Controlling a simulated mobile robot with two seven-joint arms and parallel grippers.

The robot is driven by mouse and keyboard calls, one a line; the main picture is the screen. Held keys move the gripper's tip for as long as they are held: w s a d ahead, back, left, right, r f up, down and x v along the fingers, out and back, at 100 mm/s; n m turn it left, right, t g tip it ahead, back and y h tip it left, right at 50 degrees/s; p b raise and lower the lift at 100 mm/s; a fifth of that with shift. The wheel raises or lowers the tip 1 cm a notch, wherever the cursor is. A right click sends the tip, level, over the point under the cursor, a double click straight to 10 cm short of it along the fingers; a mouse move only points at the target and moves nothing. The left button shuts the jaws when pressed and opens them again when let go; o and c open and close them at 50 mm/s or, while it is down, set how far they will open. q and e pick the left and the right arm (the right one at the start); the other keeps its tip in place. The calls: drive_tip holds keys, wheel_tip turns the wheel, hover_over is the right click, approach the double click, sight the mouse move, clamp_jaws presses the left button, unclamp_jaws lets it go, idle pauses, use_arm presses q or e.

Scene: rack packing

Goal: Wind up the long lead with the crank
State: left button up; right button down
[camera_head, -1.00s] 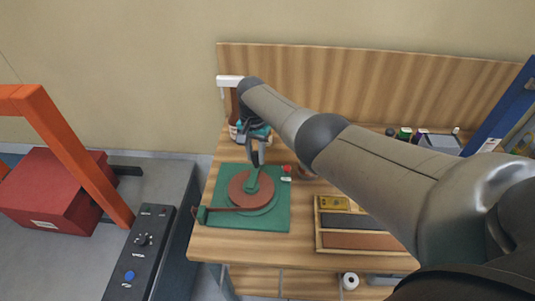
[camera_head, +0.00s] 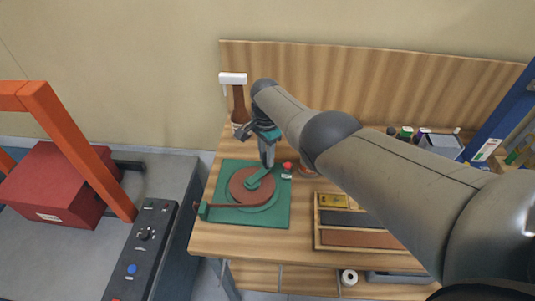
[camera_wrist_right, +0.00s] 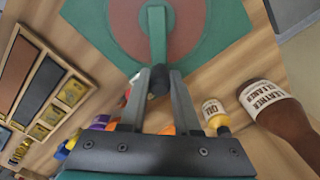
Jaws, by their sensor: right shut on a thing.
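A green winding board (camera_head: 277,213) lies on the wooden bench with a round reddish-brown reel (camera_head: 238,187) on it. The long lead (camera_head: 232,206), a brown strap, runs from the green guide (camera_head: 203,210) at the board's left to the reel. The green crank (camera_head: 262,181) points up and right from the reel's centre; it also shows in the wrist view (camera_wrist_right: 156,38). My right gripper (camera_head: 267,161) is shut on the crank's dark knob (camera_wrist_right: 158,80), at the reel's upper right. The knob is hidden by the fingers in the head view. My left gripper is not in view.
A brown leather cleaner bottle (camera_head: 239,105) stands behind the board. A small red-capped bottle (camera_head: 287,170) is close at the right of my gripper. A wooden compartment tray (camera_head: 316,235) lies to the right. A red box (camera_head: 52,185) sits at the left.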

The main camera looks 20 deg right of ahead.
drive_tip(key=shift+d+r, duration=0.1)
drive_tip(key=c, duration=0.6)
unclamp_jaws()
drive_tip(key=shift+r+p, duration=0.45)
wheel_tip(320, 180, up, 7)
drive_tip(key=p, duration=0.4)
drive_tip(key=shift+f, duration=0.1)
wheel_tip(320, 180, up, 8)
drive_tip(key=shift+f+p, duration=0.25)
drive_tip(key=shift+p, duration=0.1)
drive_tip(key=shift+f, duration=0.1)
drive_tip(key=shift+c, duration=0.2)
